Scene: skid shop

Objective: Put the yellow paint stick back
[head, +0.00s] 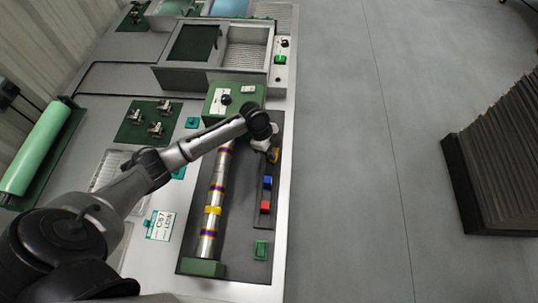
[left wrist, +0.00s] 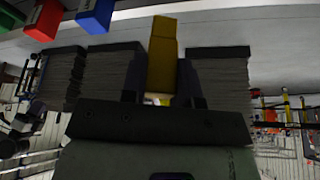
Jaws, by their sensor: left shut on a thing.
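My left gripper (head: 270,150) is at the far end of the dark strip (head: 257,218) on the bench's right side. It is shut on the yellow paint stick (left wrist: 162,48), which stands out between the fingers in the left wrist view; in the head view only a small part of the stick shows by the fingers. A blue stick (head: 267,182) and a red stick (head: 265,205) sit in the strip, nearer than the gripper. They also show at the upper left of the left wrist view, the blue one (left wrist: 95,14) closest. Whether the yellow stick touches the strip cannot be told.
A banded metal pipe (head: 217,190) with a yellow piece (head: 212,210) on it lies left of the strip. A green box with a knob (head: 232,98) stands beyond. A small green block (head: 261,250) sits near the strip's near end. Open floor lies to the right.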

